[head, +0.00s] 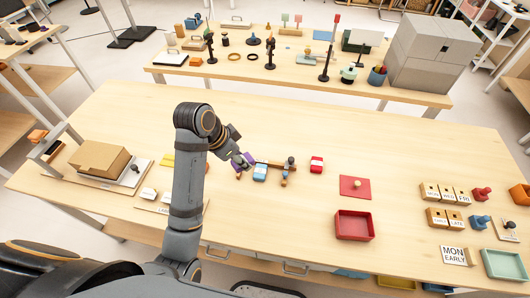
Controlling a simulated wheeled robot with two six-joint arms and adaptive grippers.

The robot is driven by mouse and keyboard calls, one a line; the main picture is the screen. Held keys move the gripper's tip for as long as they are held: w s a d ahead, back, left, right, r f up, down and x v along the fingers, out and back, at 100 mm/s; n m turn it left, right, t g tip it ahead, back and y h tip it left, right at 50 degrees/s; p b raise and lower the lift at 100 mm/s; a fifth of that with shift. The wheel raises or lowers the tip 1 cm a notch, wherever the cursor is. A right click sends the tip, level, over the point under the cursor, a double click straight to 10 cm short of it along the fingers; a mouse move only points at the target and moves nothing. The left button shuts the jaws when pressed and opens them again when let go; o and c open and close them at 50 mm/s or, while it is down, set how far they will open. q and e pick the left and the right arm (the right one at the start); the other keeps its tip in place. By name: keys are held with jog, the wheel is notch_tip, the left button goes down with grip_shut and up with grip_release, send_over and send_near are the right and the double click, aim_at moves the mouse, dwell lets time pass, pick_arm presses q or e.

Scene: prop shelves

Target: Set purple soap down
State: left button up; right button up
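The purple soap (248,158) is a small block at the tip of my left gripper (242,161), left of the middle of the near table. The gripper appears shut on it; the fingers are small and partly hide it. I cannot tell whether the soap touches the table. A blue and white soap (260,174) lies just to the right and nearer. A red and white soap (317,165) lies farther right. My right gripper is not in view.
A wooden beam-like piece (272,163) with a dark knob lies beside the gripper. A red plate (355,187) and red tray (354,225) are at right. A cardboard box (98,158) stands left.

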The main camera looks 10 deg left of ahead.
pick_arm(q)
jog(key=shift+w+a+f+b, duration=0.1)
jog(key=shift+w+f+b, duration=0.05)
jog(key=shift+f+b, duration=0.15)
jog(key=w+a+f, duration=0.2)
jog(key=w, duration=0.1)
jog(key=w+a+f+b, duration=0.1)
jog(key=w+a+f, duration=0.1)
jog(key=w+f, duration=0.1)
jog(key=w+a+f, duration=0.3)
jog(key=w, duration=0.1)
jog(key=shift+w+b, duration=0.15)
jog(key=shift+b, duration=0.15)
jog(key=shift+w+a+f, duration=0.25)
jog(key=shift+w+f, duration=0.15)
jog(key=shift+f, duration=0.15)
notch_tip(320, 180, down, 3)
jog(key=shift+f+p, duration=0.1)
jog(key=shift+p, duration=0.3)
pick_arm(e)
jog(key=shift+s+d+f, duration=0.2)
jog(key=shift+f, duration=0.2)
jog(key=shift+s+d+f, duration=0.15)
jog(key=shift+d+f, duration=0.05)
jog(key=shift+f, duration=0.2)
pick_arm(q)
jog(key=shift+f, duration=0.2)
jog(key=o, duration=0.9)
